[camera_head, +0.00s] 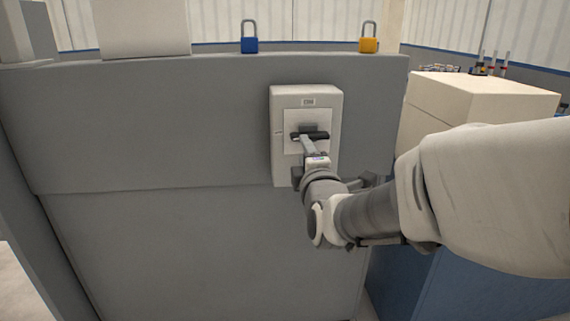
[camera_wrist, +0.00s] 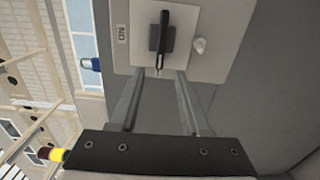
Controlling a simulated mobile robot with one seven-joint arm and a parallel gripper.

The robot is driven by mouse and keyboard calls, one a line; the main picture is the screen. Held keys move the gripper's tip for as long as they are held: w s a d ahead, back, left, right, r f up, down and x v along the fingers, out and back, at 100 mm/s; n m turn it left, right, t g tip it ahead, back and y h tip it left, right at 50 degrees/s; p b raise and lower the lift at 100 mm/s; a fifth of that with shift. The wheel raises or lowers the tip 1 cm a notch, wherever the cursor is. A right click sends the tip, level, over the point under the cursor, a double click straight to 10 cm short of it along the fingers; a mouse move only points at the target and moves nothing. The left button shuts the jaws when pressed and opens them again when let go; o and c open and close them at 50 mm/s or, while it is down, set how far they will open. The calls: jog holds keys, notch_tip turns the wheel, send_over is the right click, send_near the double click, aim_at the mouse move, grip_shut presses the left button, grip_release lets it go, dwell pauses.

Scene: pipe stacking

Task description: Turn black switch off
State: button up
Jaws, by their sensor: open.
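The black switch (camera_head: 317,134) is a dark handle on a pale plate of a light grey switch box, mounted on the grey panel. Its handle lies about level in the head view. In the wrist view, which is turned sideways, the black switch (camera_wrist: 162,38) stands upright in the picture. My gripper (camera_head: 309,147) is in front of the switch in the head view and hides part of it. In the wrist view my gripper (camera_wrist: 160,74) is open, its two fingers apart with the handle lined up between them. Whether the fingers touch the handle I cannot tell.
A blue padlock (camera_head: 249,45) and a yellow padlock (camera_head: 369,45) stand on top of the grey panel (camera_head: 150,120). A beige box (camera_head: 480,95) on a blue cabinet is to the right, behind my arm.

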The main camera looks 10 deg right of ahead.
jog(key=s+b, duration=0.5)
jog(key=s, duration=0.5)
dwell(0.3)
jog(key=s+d+f+m+g, duration=0.3)
jog(key=s+f+m+g, duration=1.05)
jog(key=s+m, duration=0.45)
notch_tip(320, 180, up, 25)
jog(key=t+p, duration=0.1)
jog(key=p, duration=2.4)
jog(key=shift+w+p, duration=0.3)
jog(key=shift+w, duration=0.1)
